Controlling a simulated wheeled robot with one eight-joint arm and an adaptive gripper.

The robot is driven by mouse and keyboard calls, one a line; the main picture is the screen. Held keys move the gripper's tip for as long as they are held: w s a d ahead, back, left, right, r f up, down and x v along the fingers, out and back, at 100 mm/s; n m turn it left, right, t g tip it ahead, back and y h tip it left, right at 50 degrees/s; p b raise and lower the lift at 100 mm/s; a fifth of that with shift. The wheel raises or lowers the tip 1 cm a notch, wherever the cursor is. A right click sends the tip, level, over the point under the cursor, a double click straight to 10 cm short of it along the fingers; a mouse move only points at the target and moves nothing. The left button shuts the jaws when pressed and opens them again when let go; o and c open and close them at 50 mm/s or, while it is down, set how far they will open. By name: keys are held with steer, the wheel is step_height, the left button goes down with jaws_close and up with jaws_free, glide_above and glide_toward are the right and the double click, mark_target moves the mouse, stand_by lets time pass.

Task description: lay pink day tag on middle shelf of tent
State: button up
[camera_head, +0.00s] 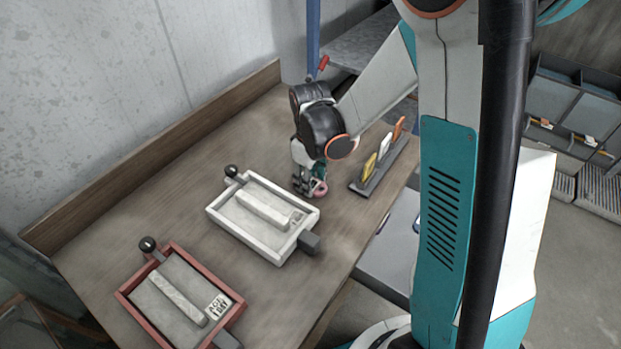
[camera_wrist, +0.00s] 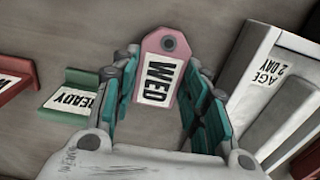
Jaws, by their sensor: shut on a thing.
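The pink day tag (camera_wrist: 160,64), with a round hole and a white "WED" label, is between the fingers of my gripper (camera_wrist: 158,100) in the wrist view. My gripper is shut on it. In the head view my gripper (camera_head: 309,182) is low over the wooden table, between the white tray and the tag rack, with the pink tag (camera_head: 320,188) at its tip. I cannot tell whether the tag touches the table. No tent with a middle shelf can be made out for sure.
A white tray (camera_head: 223,217) and a red tray (camera_head: 133,308) stand on the table (camera_head: 120,225). A dark rack (camera_head: 372,183) holds yellow, white and orange tags. A green "READY" piece (camera_wrist: 88,76) shows in the wrist view. Grey bins (camera_head: 565,100) stand right; a blue post (camera_head: 313,40) rises behind.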

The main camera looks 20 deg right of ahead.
steer(key=o, duration=0.9)
steer(key=shift+o, duration=0.2)
